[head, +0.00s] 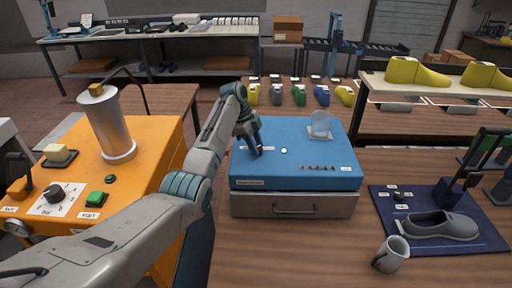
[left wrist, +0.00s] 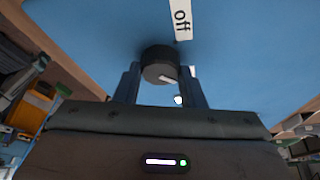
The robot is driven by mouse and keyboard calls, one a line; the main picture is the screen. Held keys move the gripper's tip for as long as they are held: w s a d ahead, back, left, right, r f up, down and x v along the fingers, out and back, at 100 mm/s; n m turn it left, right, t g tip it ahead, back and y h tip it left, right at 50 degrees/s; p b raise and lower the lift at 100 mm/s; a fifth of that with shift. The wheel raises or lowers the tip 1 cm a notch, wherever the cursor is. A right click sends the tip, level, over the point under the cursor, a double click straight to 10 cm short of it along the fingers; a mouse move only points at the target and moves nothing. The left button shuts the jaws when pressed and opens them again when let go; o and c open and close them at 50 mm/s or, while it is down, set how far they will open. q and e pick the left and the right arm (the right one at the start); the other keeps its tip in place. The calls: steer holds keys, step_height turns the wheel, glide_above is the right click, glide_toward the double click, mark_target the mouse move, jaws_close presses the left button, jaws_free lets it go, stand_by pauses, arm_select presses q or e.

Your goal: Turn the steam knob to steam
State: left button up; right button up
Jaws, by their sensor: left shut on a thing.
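The steam knob (left wrist: 160,62) is a dark round knob on top of the blue machine (head: 290,172). It sits between the two fingers of my left gripper (left wrist: 160,88), which is shut on it. A white mark on the knob points to the lower right in the left wrist view, away from the "off" label (left wrist: 181,18). In the head view my left gripper (head: 256,152) reaches down to the left part of the blue top and hides the knob. A steam label is not readable. My right gripper is not in view.
A clear dome (head: 320,124) stands at the blue top's back right. An orange machine (head: 140,185) with a metal cylinder (head: 112,130) is at left. Coloured lasts (head: 299,96) stand behind.

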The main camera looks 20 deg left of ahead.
arm_select(q)
steer(key=shift+r, duration=0.15)
stand_by(0.3)
steer(key=o, duration=1)
steer(key=shift+a, duration=0.1)
steer(key=shift+w+a+r+b, duration=0.1)
steer(key=shift+a+r+b, duration=0.1)
steer(key=shift+r+b, duration=0.2)
steer(key=v, duration=1)
steer(key=shift+f+b, duration=0.1)
steer(key=shift+b, duration=0.25)
steer(key=shift+f, duration=0.1)
